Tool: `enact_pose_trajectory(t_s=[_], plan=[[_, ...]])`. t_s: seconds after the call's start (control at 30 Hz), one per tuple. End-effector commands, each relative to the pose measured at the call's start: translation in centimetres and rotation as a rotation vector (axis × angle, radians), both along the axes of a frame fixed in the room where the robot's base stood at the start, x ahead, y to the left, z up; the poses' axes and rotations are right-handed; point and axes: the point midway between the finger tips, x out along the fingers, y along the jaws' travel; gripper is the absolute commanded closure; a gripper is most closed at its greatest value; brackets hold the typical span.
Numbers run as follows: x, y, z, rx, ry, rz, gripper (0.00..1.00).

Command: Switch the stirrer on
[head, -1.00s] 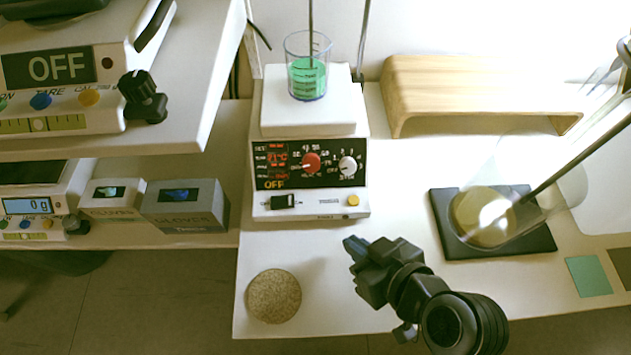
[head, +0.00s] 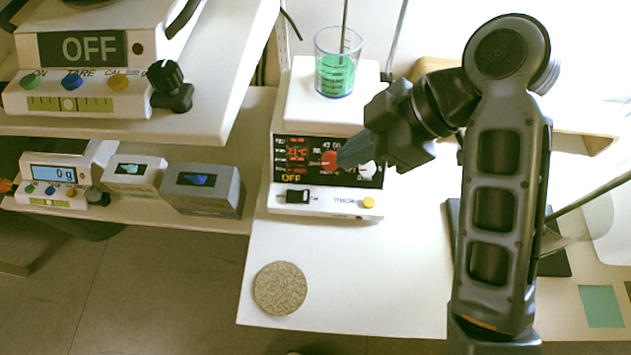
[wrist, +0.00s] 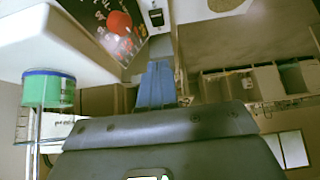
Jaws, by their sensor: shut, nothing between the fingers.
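The stirrer (head: 300,110) is a white box with a black front panel that shows red digits and the word OFF. A beaker (head: 337,75) of green liquid stands on its top plate. The panel has a red knob (head: 329,160); a black rocker switch (head: 298,196) and a yellow button (head: 368,202) sit on the ledge below. In the wrist view the shut fingers (wrist: 157,85) point toward the panel, and the red knob (wrist: 119,22) shows.
A round cork mat (head: 280,288) lies on the front of the bench. Scales (head: 75,60) and glove boxes (head: 200,188) stand on shelves at the left. A wooden stand (head: 590,145) is at the back right, partly hidden by my arm.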

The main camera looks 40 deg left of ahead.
Motion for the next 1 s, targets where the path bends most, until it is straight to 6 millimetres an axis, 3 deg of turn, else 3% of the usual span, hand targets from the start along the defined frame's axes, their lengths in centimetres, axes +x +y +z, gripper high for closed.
enact_pose_trajectory(t_s=[0.47, 1.0], plan=[[-0.3, 0.5, -0.6, -0.001, 0.001, 0.002, 1.0], [-3.3, 5.2, -8.4, -0.003, 0.003, 0.002, 1.0]])
